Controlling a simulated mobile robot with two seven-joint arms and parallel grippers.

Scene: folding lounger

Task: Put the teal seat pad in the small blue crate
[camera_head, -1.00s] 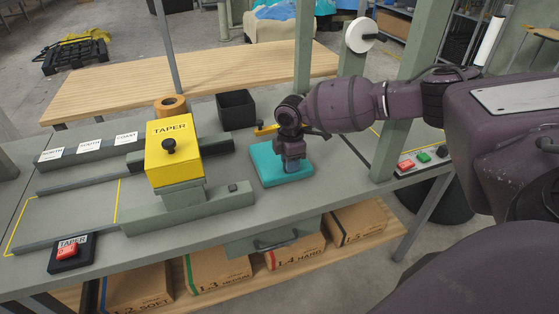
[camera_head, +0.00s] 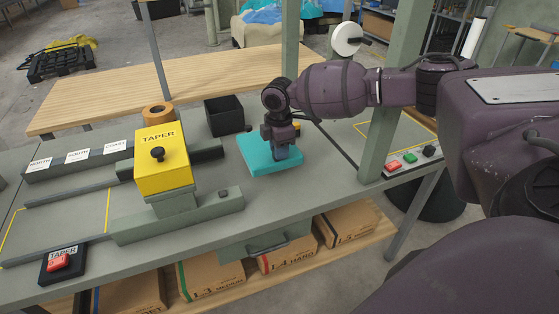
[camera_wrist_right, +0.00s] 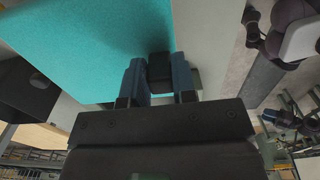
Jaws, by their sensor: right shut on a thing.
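The teal seat pad (camera_head: 262,163) is a flat, square slab over the right part of the grey-green bench. It also fills the upper left of the right wrist view (camera_wrist_right: 80,45). My right gripper (camera_head: 283,152) points down onto the pad's top. In the wrist view its fingers (camera_wrist_right: 160,82) are shut on a small dark block at the pad, and the pad hangs from the grip, seemingly just above the bench. I cannot make out a small blue crate in these frames. My left gripper is not in view.
A green post (camera_head: 385,110) rises close to my right arm. A wooden table (camera_head: 180,95) lies behind.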

